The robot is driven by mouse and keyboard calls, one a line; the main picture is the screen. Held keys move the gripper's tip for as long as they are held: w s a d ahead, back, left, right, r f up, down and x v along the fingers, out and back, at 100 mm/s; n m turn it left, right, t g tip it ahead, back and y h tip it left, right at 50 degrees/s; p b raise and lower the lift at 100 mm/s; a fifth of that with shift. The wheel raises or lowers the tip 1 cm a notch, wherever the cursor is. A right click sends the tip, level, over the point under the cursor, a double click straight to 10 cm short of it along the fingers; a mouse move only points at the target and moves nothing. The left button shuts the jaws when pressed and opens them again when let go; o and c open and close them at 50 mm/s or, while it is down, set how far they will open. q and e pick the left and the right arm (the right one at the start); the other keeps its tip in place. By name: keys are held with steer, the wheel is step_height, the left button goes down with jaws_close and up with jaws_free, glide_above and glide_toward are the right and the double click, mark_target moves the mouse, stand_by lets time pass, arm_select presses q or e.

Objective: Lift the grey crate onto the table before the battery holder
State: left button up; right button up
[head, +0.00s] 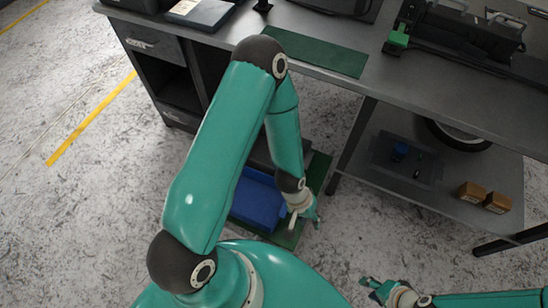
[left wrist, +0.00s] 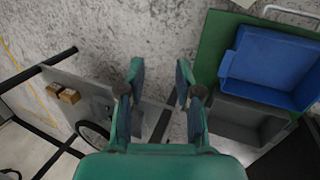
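The grey crate (left wrist: 250,118) lies low on a green platform (left wrist: 212,45), beside the blue crate (left wrist: 275,68), in the left wrist view. In the head view my left arm hides most of that spot, and the blue crate (head: 258,200) shows partly behind the arm. My left gripper (head: 306,218) hangs just right of the blue crate. In the left wrist view its fingers (left wrist: 160,82) are apart with nothing between them, left of both crates. My right gripper (head: 375,287) is low in the head view, away from the crates; its finger gap is unclear.
The grey table (head: 370,75) runs along the top, with a green mat (head: 315,52) on it. A long black device (head: 465,32), possibly the battery holder, stands at its right. A lower shelf (head: 420,187) carries brown boxes (head: 484,196) and a wheel. Speckled floor is clear between.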

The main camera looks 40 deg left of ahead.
arm_select(q)
steer(key=w+a+f+n+b, duration=0.2)
steer(key=w+a+f+b, duration=0.15)
steer(key=f, duration=0.25)
steer(key=w+a+f+n+b, duration=0.3)
steer(key=w+f+b, duration=0.2)
steer(key=f, duration=0.1)
steer(key=n+y+b, duration=0.4)
steer(key=n+b, duration=0.9)
steer(key=b, duration=0.6)
glide_above(267, 172)
step_height(267, 172, down, 13)
steer(key=shift+g, duration=0.4)
step_height(267, 172, down, 11)
steer(key=b, duration=0.3)
steer(key=shift+s+a, duration=0.1)
step_height(267, 172, down, 5)
steer(key=b, duration=0.2)
steer(key=shift+f+b, duration=0.15)
steer(key=shift+b, duration=0.2)
jaws_close()
steer(key=shift+r, duration=0.2)
